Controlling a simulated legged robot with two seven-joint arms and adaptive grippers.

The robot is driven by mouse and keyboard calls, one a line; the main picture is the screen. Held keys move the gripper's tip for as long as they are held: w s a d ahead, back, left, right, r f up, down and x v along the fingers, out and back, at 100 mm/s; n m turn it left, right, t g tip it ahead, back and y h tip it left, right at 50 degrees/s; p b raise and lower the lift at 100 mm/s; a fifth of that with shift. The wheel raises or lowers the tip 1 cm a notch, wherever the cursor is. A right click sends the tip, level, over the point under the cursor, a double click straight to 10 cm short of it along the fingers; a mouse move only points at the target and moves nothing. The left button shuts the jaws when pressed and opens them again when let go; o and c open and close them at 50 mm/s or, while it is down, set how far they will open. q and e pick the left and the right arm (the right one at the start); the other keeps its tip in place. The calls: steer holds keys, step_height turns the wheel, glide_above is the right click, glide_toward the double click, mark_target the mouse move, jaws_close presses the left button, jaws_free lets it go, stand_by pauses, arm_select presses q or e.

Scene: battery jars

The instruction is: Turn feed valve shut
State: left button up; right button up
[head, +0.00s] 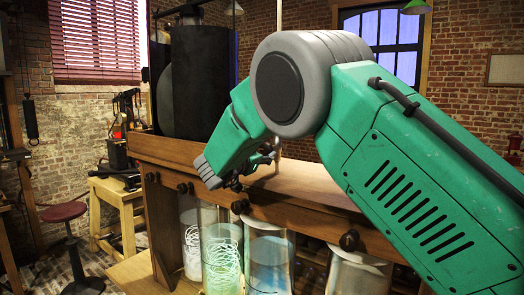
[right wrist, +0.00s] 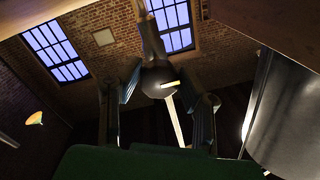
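My right arm comes in from the right in the head view, and its gripper (head: 245,172) is at the wooden bench's front upper edge. In the right wrist view the gripper's fingers (right wrist: 168,95) stand apart on either side of a dark rounded knob (right wrist: 157,82) with a pale stripe. This may be the feed valve; the fingers do not look closed on it, and contact cannot be told. In the head view the arm and gripper hide that spot. Dark round knobs (head: 349,240) line the bench front. My left gripper is in neither view.
Glass jars (head: 222,258) with pale coils or bluish liquid stand under the knobs along the wooden bench (head: 160,150). A large dark cylinder (head: 200,85) stands on the bench at left. A stool (head: 64,212) and small wooden table (head: 118,195) are on the floor at left.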

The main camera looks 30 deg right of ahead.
steer(key=shift+d+r, duration=0.35)
steer(key=shift+r, duration=0.05)
steer(key=shift+w+d+f, duration=0.1)
steer(key=shift+w+d, duration=0.1)
steer(key=shift+d, duration=0.1)
steer(key=shift+c, duration=0.4)
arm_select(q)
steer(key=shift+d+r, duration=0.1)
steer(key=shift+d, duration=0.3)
arm_select(e)
steer(key=shift+a, duration=0.1)
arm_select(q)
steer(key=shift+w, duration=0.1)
arm_select(e)
steer(key=shift+f, duration=0.15)
